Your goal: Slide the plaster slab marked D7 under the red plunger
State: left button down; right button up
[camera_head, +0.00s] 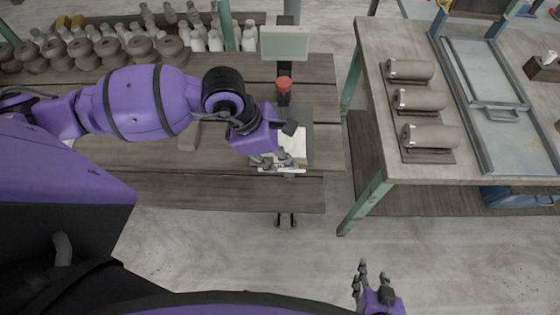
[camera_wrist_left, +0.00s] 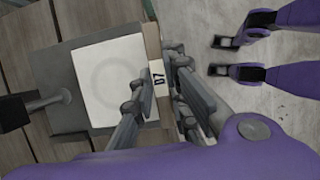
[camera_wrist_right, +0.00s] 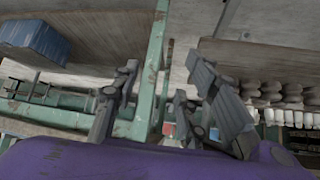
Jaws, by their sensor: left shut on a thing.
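The white plaster slab (camera_head: 293,143) lies on a dark plate (camera_head: 325,142) on the wooden bench, in front of the red plunger (camera_head: 284,83). In the left wrist view the slab (camera_wrist_left: 105,75) shows a faint round mark, and its near edge carries a label reading D7 (camera_wrist_left: 157,80). My left gripper (camera_head: 283,167) is shut on this labelled edge, one finger on each side in the left wrist view (camera_wrist_left: 160,72). My right gripper (camera_head: 369,272) is open and empty, low and away from the bench. Its spread fingers also show in the right wrist view (camera_wrist_right: 155,85).
A grey display box (camera_head: 285,43) stands behind the plunger. Bottles (camera_head: 195,35) and brown round pieces (camera_head: 140,48) crowd the bench's back left. A second table (camera_head: 385,40) at the right holds rollers (camera_head: 422,102) and a metal tray (camera_head: 515,145). Floor separates both tables.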

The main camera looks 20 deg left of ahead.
aim_at(286, 140)
pick_arm(q)
jog(key=shift+w+a+f+b, duration=0.1)
jog(key=shift+w+a+b, duration=0.15)
jog(key=shift+w, duration=0.6)
jog(key=shift+w+a+b, duration=0.25)
jog(key=shift+w, duration=0.6)
jog(key=shift+w+a+f+b, duration=0.1)
jog(key=shift+w+a+b, duration=0.15)
jog(key=shift+w, duration=0.6)
jog(key=shift+w+a+r, duration=0.1)
jog(key=shift+w, duration=0.5)
pick_arm(e)
jog(key=shift+s+d+f, duration=0.3)
jog(key=shift+s+f, duration=0.05)
jog(key=shift+f, duration=0.15)
jog(key=shift+s+d+f, duration=0.25)
jog(key=shift+s+f, duration=0.05)
jog(key=shift+f, duration=0.15)
jog(key=shift+a, duration=0.2)
pick_arm(q)
jog(key=shift+w, duration=0.1)
pick_arm(e)
jog(key=shift+f, duration=0.1)
pick_arm(q)
jog(key=shift+w+a+b, duration=0.2)
jog(key=shift+w+b, duration=0.15)
pick_arm(e)
jog(key=shift+s+f, duration=0.2)
jog(key=shift+f, duration=0.05)
